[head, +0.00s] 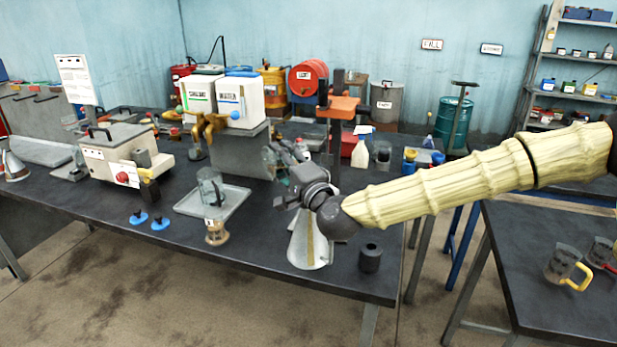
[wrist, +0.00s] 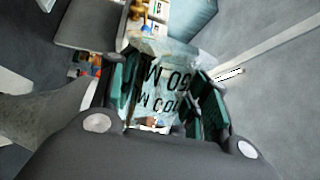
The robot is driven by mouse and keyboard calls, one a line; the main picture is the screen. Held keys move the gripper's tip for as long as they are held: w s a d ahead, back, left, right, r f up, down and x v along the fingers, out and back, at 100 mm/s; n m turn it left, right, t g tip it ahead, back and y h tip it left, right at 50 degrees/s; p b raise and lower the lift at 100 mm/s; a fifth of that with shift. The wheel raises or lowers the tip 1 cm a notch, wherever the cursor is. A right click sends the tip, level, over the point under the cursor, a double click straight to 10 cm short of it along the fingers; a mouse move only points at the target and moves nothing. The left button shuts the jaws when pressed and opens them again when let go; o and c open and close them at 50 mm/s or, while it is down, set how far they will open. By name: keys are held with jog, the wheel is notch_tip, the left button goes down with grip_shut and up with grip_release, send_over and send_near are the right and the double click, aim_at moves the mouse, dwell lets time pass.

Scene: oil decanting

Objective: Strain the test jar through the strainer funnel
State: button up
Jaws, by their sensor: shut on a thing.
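My gripper (head: 287,186) is above the front middle of the dark bench, its arm reaching in from the right. In the wrist view my gripper (wrist: 165,95) is shut on a clear glass jar (wrist: 162,80) with dark lettering, which I take for the test jar. In the head view a glass jar (head: 273,160) shows at the fingers, partly hidden by them. A pale cone (head: 302,245) with a yellowish strip stands below my wrist, partly covered; I cannot tell whether it is the strainer funnel. Another metal cone (head: 14,168) stands at the far left.
A glass vessel (head: 210,186) stands on a grey tray (head: 233,201) left of my gripper. A small amber-coloured jar (head: 216,233), blue knobs (head: 160,223) and a dark cylinder (head: 370,257) are near the front edge. A red-orange stand (head: 340,107) rises behind my gripper.

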jog(key=shift+w+d+r+m+b, duration=0.15)
jog(key=shift+r+m+b, duration=0.35)
jog(key=shift+m, duration=0.5)
